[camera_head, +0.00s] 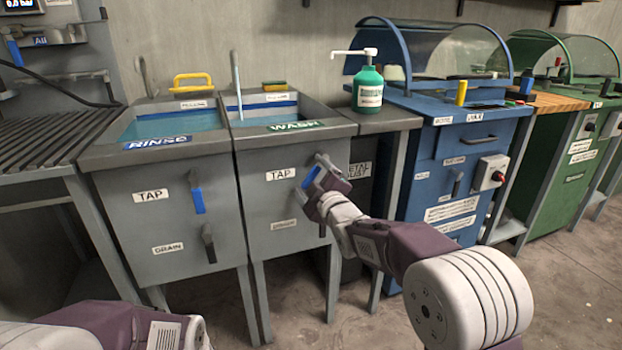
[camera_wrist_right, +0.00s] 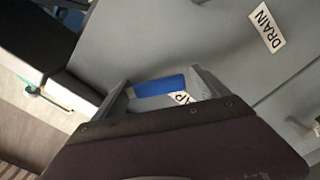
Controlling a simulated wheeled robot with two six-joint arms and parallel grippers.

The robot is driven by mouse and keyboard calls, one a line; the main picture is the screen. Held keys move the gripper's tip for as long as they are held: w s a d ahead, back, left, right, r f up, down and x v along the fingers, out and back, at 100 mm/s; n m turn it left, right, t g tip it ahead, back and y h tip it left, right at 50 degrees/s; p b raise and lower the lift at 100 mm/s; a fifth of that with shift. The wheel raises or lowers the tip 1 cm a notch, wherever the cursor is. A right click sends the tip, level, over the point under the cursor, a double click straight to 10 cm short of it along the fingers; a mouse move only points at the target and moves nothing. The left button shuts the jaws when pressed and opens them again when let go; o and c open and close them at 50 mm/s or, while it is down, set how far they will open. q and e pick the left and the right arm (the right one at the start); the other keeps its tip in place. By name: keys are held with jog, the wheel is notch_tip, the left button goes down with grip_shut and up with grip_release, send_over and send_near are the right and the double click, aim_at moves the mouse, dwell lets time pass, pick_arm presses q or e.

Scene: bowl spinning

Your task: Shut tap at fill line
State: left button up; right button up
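My right gripper (camera_head: 318,180) is at this handle. In the right wrist view, the fingers (camera_wrist_right: 160,95) stand apart, with the blue handle (camera_wrist_right: 160,86) across the gap; contact cannot be told. My left arm shows at the bottom left; its gripper is out of view.
The rinse sink (camera_head: 145,145) stands left, its blue tap handle (camera_head: 198,200) hanging down. A drain handle (camera_head: 208,243) is below it. A green pump bottle (camera_head: 368,88) stands on the counter. A blue cabinet (camera_head: 440,165) is to the right.

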jog(key=p+v, duration=0.3)
jog(key=v, duration=0.6)
jog(key=shift+r, duration=0.15)
